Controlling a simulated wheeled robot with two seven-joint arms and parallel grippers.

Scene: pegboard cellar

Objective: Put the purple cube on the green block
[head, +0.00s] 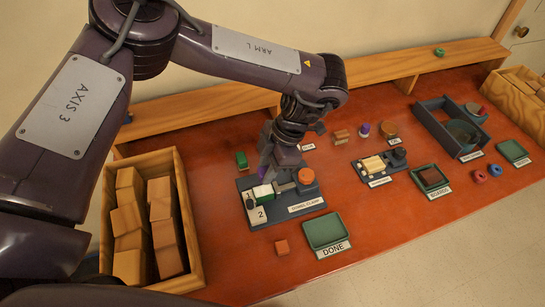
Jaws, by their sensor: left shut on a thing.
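My left gripper (265,172) points down over the grey clamp fixture (287,216) and is shut on the small purple cube (262,173). The cube is largely covered by the fingers. Just below it, a pale block with green on it (263,191) sits on the fixture, beside white pads numbered 1 and 2. I cannot tell whether the cube touches it. A separate green block (242,160) stands on the table behind the fixture, left of the gripper. My right gripper is out of view.
An orange round knob (306,176) stands on the fixture, right of the gripper. A wooden crate of blocks (189,226) is at left. More trays fill the right side.

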